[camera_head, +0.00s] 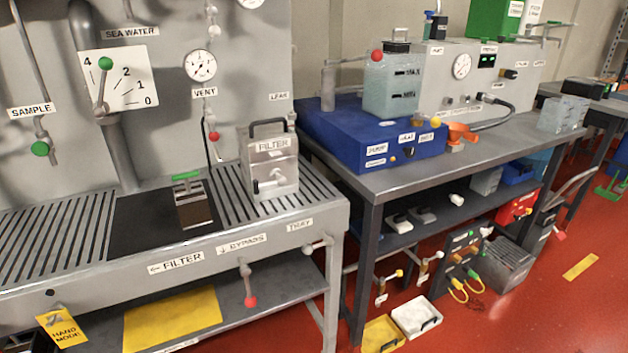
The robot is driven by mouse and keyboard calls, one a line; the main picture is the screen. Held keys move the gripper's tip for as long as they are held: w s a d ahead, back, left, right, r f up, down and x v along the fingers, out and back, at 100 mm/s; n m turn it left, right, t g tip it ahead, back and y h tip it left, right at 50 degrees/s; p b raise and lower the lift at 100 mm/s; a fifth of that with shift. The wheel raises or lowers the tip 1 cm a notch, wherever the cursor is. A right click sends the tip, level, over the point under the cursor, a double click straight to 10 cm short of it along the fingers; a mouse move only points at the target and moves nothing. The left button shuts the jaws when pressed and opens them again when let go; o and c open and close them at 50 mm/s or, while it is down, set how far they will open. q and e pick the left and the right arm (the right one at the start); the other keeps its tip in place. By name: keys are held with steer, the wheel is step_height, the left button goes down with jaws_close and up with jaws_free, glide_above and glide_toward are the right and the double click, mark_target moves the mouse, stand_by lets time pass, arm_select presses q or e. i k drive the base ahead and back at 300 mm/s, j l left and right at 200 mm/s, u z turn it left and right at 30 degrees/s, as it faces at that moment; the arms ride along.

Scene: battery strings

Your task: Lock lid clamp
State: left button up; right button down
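Neither of my grippers shows in the head view. A pale, translucent tank (388,86) stands on the blue base unit at the upper middle, with dark label strips on its front. Its lid carries a metal frame or clamp (398,38) on top, and a red knob (376,56) sits near its upper left edge. A metal box labelled FILTER (270,165) stands on the left bench, with a black top handle (268,125) and a small lever on its front. I cannot tell which part is the lid clamp, or whether it is locked.
A block with a green handle (191,205) stands in the dark bay of the slatted left bench (60,232). Red floor (530,290) is open at lower right.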

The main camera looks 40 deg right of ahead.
mark_target(281, 181)
steer(key=z, duration=1)
